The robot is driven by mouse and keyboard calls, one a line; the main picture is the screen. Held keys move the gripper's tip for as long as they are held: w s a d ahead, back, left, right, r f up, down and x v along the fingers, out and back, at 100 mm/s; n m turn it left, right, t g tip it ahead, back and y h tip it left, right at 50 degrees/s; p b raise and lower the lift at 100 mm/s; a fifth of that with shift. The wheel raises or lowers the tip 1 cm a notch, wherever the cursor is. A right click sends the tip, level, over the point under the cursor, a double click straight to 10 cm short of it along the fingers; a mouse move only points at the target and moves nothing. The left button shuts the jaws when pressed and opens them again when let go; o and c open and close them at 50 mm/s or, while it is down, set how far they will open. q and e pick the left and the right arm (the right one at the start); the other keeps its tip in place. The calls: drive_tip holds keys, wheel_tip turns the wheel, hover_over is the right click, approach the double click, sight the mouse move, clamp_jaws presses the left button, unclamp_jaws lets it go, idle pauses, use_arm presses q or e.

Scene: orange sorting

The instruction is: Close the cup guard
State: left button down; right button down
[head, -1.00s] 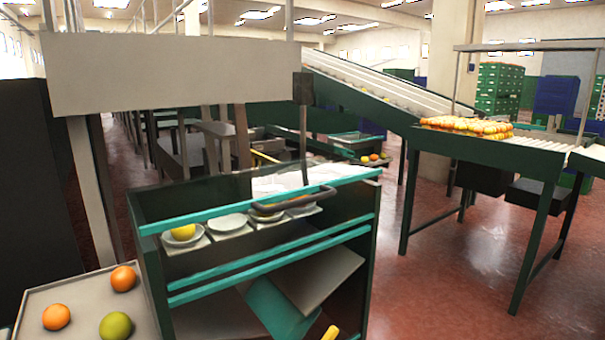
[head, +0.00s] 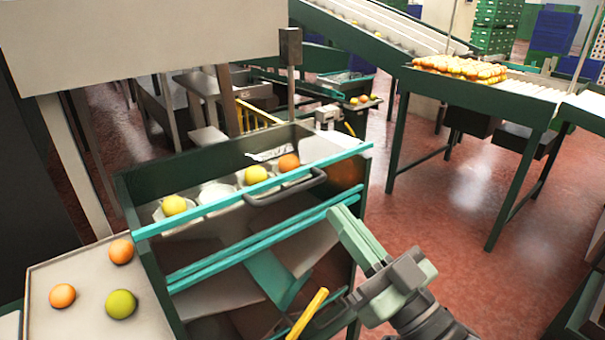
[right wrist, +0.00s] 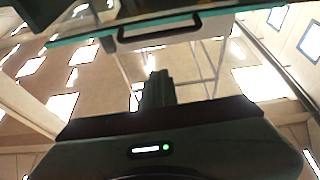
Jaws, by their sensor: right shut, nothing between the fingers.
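A long teal bar (head: 180,222) runs across the front of the dark green sorting stand, with a dark loop handle (head: 286,191) on it. I take this bar and handle as the cup guard; I cannot tell whether it is open. Behind it is a row of white cups: yellow fruit (head: 173,205) and (head: 256,175), an orange (head: 289,162), and one empty cup (head: 216,193). My right gripper (head: 345,222) is shut and empty, below and right of the handle. In the right wrist view its fingers (right wrist: 157,88) point up under the handle (right wrist: 160,32), apart from it. My left gripper is out of view.
A second teal rail (head: 240,246) crosses the stand lower down. A tray (head: 85,265) with several fruits stands at the left. A yellow bar (head: 307,314) sticks up near my right arm. The red floor (head: 455,195) to the right is clear.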

drive_tip(key=r, duration=0.2)
wheel_tip(320, 180, up, 4)
drive_tip(key=p, duration=0.5)
hover_over(302, 189)
drive_tip(key=s, duration=0.2)
drive_tip(key=f, duration=0.4)
drive_tip(key=shift+s+d+f, duration=0.1)
drive_tip(key=shift+s+f, duration=0.15)
